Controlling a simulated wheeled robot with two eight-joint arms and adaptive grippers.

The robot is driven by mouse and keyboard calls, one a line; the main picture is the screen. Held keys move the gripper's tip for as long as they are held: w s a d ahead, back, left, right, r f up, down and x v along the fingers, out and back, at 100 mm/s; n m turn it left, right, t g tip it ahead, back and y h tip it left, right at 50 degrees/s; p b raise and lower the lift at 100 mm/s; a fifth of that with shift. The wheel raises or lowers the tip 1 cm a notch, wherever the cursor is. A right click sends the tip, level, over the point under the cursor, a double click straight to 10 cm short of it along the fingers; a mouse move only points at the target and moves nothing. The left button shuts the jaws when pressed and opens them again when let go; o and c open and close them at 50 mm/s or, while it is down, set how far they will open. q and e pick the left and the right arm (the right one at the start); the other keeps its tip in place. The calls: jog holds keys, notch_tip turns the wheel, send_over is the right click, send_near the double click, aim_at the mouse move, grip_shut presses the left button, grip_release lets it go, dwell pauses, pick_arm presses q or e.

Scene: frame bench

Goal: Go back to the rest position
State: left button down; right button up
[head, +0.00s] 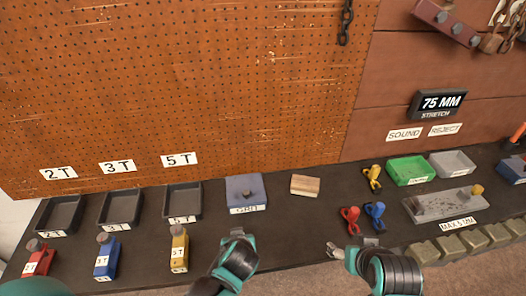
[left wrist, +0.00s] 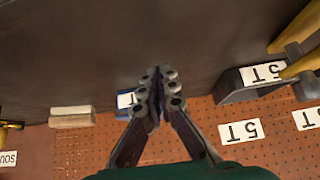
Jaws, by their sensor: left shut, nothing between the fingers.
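My left gripper (head: 238,234) is above the front of the dark bench, below the blue pad in the picture. In the left wrist view its fingers (left wrist: 158,84) are together with nothing between them. My right gripper (head: 342,254) is at the bench's front edge, below the red and blue shackles. It is small and partly hidden by its own wrist, so its opening is unclear. Neither gripper visibly holds anything.
A blue pad (head: 246,190), wooden block (head: 305,185), shackles (head: 373,215), green tray (head: 408,170) and grey fixture (head: 440,204) are farther right. The centre bench is clear.

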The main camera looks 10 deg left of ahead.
pick_arm(q)
jog(key=shift+w+a+r, duration=0.1)
jog(key=shift+a+r, duration=0.05)
jog(key=shift+a, duration=0.05)
jog(key=s+a+r+m+h, duration=0.2)
jog(key=s+a+r, duration=0.3)
jog(key=r, duration=0.5)
jog(key=shift+s+m, duration=0.6)
jog(key=shift+a+r, duration=0.1)
